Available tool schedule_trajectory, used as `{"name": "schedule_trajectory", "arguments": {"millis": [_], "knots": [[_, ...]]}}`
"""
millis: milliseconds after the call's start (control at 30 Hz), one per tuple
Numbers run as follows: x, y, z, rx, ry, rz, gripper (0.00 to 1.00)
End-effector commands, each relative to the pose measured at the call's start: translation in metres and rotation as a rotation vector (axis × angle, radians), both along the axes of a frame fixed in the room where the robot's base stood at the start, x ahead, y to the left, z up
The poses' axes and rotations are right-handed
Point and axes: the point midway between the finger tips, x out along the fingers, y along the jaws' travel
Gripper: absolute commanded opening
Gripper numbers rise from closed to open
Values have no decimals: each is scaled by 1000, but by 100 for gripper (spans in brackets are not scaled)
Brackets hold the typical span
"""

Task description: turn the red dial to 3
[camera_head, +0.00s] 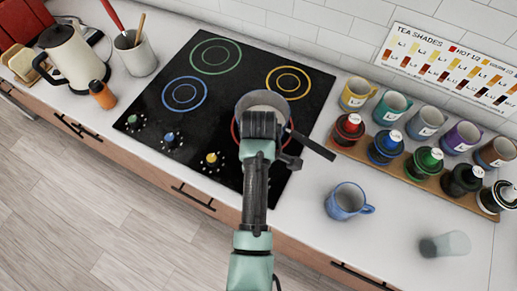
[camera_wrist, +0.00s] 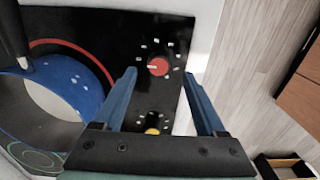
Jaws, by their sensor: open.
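The red dial (camera_wrist: 158,66) is on the black cooktop (camera_wrist: 128,22) in the wrist view, ringed by small white marks. A pale pointer line on it points left in that view; the marks are too small to read. My gripper (camera_wrist: 159,76) is open, its two blue fingers on either side of the dial in the picture. I cannot tell whether they touch it or are still above it. In the head view, my gripper (camera_head: 262,125) and arm hide the red dial.
A pot (camera_head: 243,103) stands on the red-ringed burner close to my gripper, its dark handle (camera_head: 312,146) reaching right. A yellow dial (camera_head: 212,158), a blue dial (camera_head: 168,137) and a green dial (camera_head: 133,120) line the front edge. A blue mug (camera_head: 345,202) stands right.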

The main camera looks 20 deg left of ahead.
Motion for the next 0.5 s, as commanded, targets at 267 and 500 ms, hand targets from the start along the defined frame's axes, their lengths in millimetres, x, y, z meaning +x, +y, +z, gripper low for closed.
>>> {"name": "schedule_trajectory", "arguments": {"millis": [267, 500], "knots": [[0, 0, -38, 0, 0, 0, 73], [0, 0, -45, 1, -3, 0, 73]]}}
